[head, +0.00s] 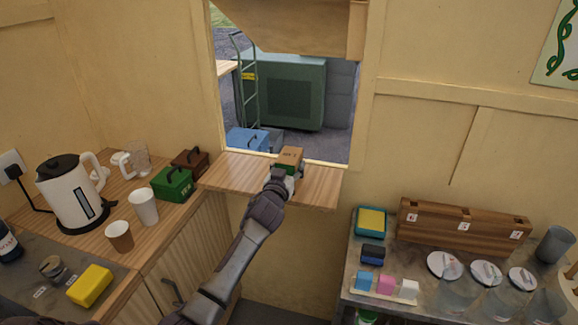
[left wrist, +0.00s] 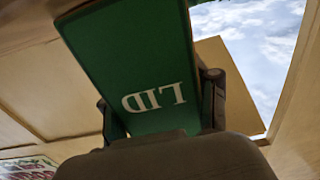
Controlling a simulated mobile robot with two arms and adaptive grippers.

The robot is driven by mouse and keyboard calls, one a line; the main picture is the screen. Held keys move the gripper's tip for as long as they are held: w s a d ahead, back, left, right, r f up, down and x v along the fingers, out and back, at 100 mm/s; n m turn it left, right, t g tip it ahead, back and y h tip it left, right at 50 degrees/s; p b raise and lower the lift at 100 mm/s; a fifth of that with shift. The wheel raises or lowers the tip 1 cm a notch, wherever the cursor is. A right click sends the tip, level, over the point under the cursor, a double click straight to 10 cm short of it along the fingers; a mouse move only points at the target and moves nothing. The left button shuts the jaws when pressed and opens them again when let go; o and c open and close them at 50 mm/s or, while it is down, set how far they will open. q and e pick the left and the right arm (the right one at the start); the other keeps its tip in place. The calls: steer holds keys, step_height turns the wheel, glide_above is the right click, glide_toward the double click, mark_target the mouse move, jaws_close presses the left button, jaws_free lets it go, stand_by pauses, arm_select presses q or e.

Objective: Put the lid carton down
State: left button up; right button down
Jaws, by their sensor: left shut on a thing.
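The lid carton (head: 291,155) is a small box with a brown top and a little green on its side, over the wooden hatch shelf (head: 232,172) in the head view. In the left wrist view the carton (left wrist: 130,50) shows a green face with white "LID" letters, upside down. My left gripper (head: 284,175) is shut on the carton; its fingers (left wrist: 160,108) lie on both sides of it. I cannot tell whether the carton touches the shelf. My right gripper is not in view.
Left counter: a green box (head: 172,184), a brown box (head: 190,161), cups and a kettle (head: 72,195). The shelf is bare on both sides of the carton. Outside the hatch are a blue box (head: 247,139) and a green cabinet (head: 290,90). Right table: a wooden box (head: 462,229) and jars.

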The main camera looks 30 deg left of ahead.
arm_select(q)
steer(key=o, duration=1.5)
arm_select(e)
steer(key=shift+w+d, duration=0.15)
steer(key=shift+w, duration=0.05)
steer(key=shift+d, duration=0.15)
